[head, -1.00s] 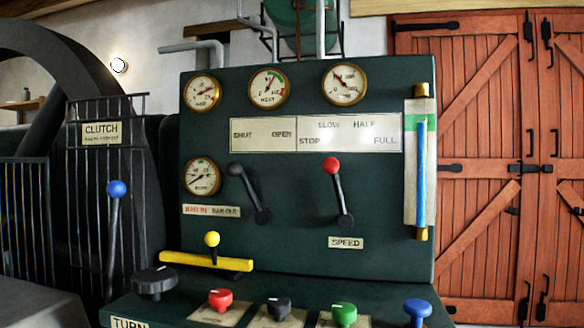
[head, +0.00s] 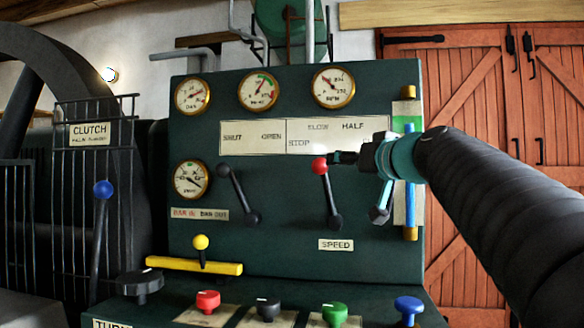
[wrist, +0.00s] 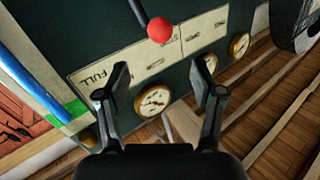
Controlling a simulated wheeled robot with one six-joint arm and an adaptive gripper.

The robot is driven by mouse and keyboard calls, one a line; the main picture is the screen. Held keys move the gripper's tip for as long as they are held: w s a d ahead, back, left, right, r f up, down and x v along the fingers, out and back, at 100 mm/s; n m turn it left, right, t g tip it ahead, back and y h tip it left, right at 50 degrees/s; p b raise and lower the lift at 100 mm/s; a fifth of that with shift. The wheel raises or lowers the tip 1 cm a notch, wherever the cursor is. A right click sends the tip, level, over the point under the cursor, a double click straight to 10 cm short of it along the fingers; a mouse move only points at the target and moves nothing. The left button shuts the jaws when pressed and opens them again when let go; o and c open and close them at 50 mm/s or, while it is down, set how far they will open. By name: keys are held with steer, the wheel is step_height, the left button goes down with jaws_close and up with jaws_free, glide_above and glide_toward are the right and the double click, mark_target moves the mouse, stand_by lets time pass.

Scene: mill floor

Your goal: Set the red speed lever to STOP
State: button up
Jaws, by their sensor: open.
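The red speed lever shows its round red knob (head: 320,166) at the top of a black arm, above the SPEED label (head: 336,245). The lever leans a little left, with its knob below the STOP (head: 299,143) and SLOW (head: 318,127) marks. My gripper (head: 338,157) comes in from the right, with its tip close beside the knob in the head view; I cannot tell there whether they touch. In the wrist view, my gripper (wrist: 168,82) has its two fingers spread and empty. The red knob (wrist: 160,30) appears above and between them, not gripped. The FULL mark (wrist: 97,78) shows in the wrist view.
A second black lever (head: 238,195) stands left of the red one, under SHUT and OPEN. Gauges, a yellow-handled bar (head: 195,265) and several coloured knobs surround it. A glass tube with brass ends (head: 410,234) stands at the panel's right edge, partly behind my arm.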

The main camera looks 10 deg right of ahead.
mark_target(320, 165)
steer(key=p+x, duration=0.3)
steer(key=x, duration=1)
steer(key=shift+s+a, duration=0.1)
jaws_close()
steer(key=shift+p, duration=0.3)
